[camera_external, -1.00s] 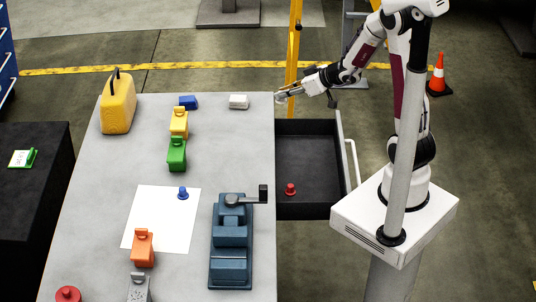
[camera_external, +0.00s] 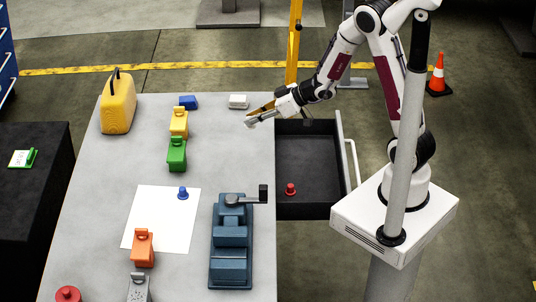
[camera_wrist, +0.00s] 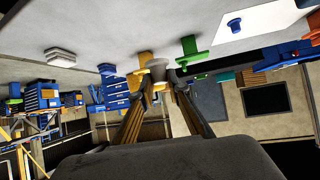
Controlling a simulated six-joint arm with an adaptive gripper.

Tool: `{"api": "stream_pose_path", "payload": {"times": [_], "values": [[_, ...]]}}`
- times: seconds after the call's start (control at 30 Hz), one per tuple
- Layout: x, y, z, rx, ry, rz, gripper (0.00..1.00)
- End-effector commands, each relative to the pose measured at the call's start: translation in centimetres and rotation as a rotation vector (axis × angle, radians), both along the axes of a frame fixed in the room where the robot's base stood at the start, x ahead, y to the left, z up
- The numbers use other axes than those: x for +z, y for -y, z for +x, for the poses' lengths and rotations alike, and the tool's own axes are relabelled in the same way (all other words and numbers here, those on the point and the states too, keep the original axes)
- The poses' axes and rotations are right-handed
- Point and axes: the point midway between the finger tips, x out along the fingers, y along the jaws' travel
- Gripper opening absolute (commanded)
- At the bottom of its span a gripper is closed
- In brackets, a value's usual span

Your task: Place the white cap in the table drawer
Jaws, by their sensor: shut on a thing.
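My gripper (camera_external: 254,118) is over the right edge of the grey table, near its far end. It is shut on a small pale cap (camera_wrist: 157,68), which shows between the fingertips in the wrist view and looks like the white cap. In the external view the cap is too small to make out clearly. The table drawer (camera_external: 318,135) is pulled open on the table's right side, below and to the right of my gripper. A red cap (camera_external: 291,188) stands inside the drawer.
A white block (camera_external: 238,101) lies on the table just left of my gripper. A blue vise (camera_external: 231,245), yellow (camera_external: 179,121) and green (camera_external: 177,155) clamps, and a blue cap (camera_external: 183,193) on white paper (camera_external: 150,210) stand further off. Most of the drawer floor is clear.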

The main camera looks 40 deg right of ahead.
Motion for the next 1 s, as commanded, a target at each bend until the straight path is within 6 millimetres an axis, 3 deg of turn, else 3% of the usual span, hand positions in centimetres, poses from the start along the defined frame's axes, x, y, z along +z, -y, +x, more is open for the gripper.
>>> {"api": "stream_pose_path", "payload": {"times": [0.7,1.0], "values": [[-4.2,-21.7,2.5,0.407,0.003,-0.001,0.05],[-4.8,-29.4,3.1,0.517,0.004,-0.001,0.05]]}}
